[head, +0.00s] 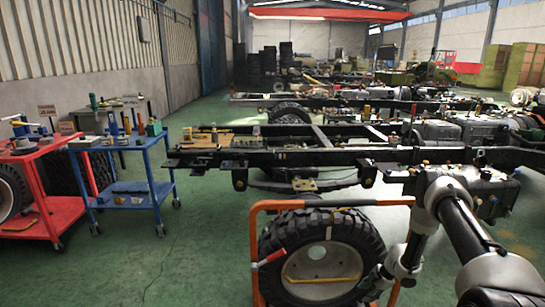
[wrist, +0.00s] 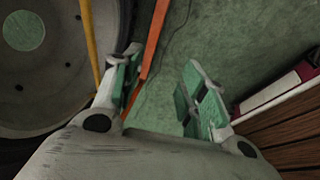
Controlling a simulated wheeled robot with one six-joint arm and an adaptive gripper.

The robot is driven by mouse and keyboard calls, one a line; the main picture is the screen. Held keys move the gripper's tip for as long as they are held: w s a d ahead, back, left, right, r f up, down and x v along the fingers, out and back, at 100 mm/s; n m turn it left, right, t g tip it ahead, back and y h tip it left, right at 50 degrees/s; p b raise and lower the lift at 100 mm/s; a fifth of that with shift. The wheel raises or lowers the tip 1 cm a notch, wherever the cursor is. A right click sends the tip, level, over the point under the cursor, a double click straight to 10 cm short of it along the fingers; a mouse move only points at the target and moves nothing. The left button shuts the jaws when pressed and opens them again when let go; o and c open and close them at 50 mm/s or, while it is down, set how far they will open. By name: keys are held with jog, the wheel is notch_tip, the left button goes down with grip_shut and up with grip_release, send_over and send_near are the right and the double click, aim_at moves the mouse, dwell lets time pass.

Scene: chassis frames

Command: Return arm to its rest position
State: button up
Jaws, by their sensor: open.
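My arm enters the head view at the bottom right, bends at an elbow and reaches down beside a large black tyre on a grey wheel (head: 320,262). My gripper (head: 376,284) is at the right edge of this tyre, small and partly hard to make out there. The grey wheel (wrist: 50,95) fills the left of that view, close to the left finger. I see nothing held.
An orange tube frame (head: 262,215) stands around the tyre. A long black chassis (head: 320,158) lies behind it. A blue cart (head: 128,192) and a red cart (head: 45,185) with tools stand at the left. Green floor is open between the carts and tyre.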

jog(key=s+d+r+m+g+h, duration=0.1)
jog(key=s+d+m+g+h, duration=0.1)
jog(key=s+d+m+h, duration=0.6)
jog(key=s+d+r+m+g, duration=0.1)
jog(key=s+d+r+m, duration=0.15)
jog(key=r, duration=0.85)
jog(key=s+d+r+m+g, duration=0.15)
jog(key=s+r, duration=0.25)
jog(key=r, duration=0.7)
jog(key=s+d+r+m+g, duration=0.1)
jog(key=s+d+r+m, duration=0.15)
jog(key=r, duration=0.85)
jog(key=s+a+r+m+t+y, duration=0.1)
jog(key=s+a+r+t, duration=0.1)
jog(key=s+a+r, duration=0.4)
jog(key=s+a+r+m+t+y, duration=0.1)
jog(key=s+a+r, duration=0.5)
jog(key=r, duration=0.9)
jog(key=s+a+r+m+t+y, duration=0.2)
jog(key=s+a+r+t, duration=0.3)
jog(key=s+r, duration=0.5)
jog(key=shift+a+r, duration=0.6)
jog(key=shift+r, duration=0.1)
